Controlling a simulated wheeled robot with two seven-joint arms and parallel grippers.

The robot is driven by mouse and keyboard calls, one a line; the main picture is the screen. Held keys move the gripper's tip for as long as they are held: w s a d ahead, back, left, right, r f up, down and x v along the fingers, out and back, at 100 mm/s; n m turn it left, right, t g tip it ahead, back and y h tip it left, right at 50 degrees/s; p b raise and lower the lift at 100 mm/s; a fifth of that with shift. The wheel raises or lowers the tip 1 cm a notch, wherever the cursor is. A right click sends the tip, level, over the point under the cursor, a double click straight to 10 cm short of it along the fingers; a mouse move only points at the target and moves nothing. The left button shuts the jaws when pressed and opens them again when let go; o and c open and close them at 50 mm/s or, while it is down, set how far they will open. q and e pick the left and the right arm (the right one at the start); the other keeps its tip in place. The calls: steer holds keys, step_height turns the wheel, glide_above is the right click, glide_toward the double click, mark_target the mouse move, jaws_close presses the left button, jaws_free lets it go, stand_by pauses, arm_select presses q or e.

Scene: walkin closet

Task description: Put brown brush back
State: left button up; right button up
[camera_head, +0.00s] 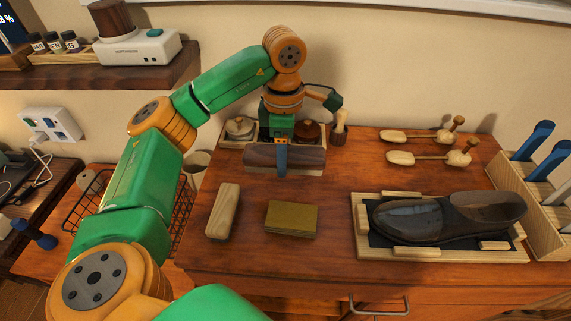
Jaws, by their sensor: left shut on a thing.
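The caddy also holds a round jar with a light knob (239,127) and a reddish-brown jar (308,131). My right gripper is not in view.
A light wooden block (222,211) and an olive block (291,219) lie in front. A dark shoe (449,217) sits on a wooden tray (440,254) at right. Two wooden shoe trees (430,157) lie behind it. A rack (541,215) with blue handles stands far right.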

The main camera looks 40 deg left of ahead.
arm_select(q)
steer(key=p, duration=0.1)
glide_above(287, 177)
step_height(287, 177, down, 4)
steer(key=shift+f, duration=0.25)
step_height(287, 177, down, 3)
steer(key=shift+r+p, duration=0.2)
steer(key=shift+p, duration=0.6)
steer(key=shift+f, duration=0.5)
steer(key=o, duration=1.4)
steer(key=shift+c, duration=0.2)
